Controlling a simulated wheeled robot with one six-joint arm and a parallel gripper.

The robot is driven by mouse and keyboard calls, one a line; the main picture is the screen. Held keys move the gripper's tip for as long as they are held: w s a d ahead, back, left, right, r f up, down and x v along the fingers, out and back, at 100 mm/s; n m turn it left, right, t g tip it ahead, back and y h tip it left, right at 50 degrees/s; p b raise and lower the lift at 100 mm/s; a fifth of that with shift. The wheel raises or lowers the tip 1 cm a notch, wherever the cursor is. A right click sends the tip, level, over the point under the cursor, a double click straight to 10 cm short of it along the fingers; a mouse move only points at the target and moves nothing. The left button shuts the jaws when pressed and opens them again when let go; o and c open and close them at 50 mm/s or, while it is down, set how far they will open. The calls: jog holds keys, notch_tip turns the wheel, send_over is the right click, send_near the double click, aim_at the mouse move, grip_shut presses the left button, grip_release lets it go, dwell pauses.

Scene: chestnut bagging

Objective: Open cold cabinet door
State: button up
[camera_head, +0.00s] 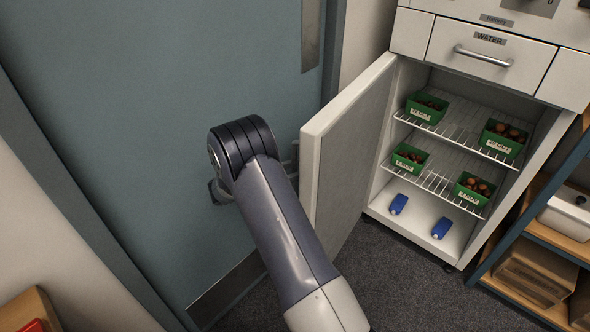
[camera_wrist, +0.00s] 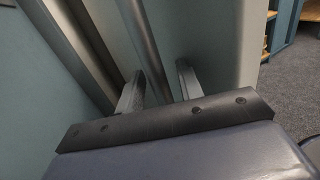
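The cold cabinet door (camera_head: 345,150) is white and stands swung wide open to the left of the cold cabinet (camera_head: 455,218). The inside of the cabinet shows fully. The door handle (camera_wrist: 146,40) is a grey bar on the door's outer side in the wrist view. My gripper (camera_wrist: 160,70) has its two fingers apart, one on each side of the bar. Gaps seem to show between bar and fingers. In the head view my arm hides most of the gripper and handle, left of the door's edge.
Green chestnut punnets (camera_head: 427,107) sit on wire shelves, with blue items (camera_head: 441,228) on the cabinet floor. A WATER drawer (camera_head: 490,55) is above. A blue-green room door (camera_head: 150,110) is close behind my arm. Shelving (camera_head: 540,240) stands right; dark carpet (camera_head: 395,285) is clear in front.

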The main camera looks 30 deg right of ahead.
jog(key=a, duration=0.7)
jog(key=shift+w+a, duration=0.2)
jog(key=shift+a, duration=0.1)
jog(key=shift+d, duration=0.15)
jog(key=d, duration=0.7)
jog(key=shift+s+d, duration=0.1)
jog(key=shift+s, duration=0.15)
jog(key=shift+s+d, duration=0.1)
jog(key=shift+s, duration=0.05)
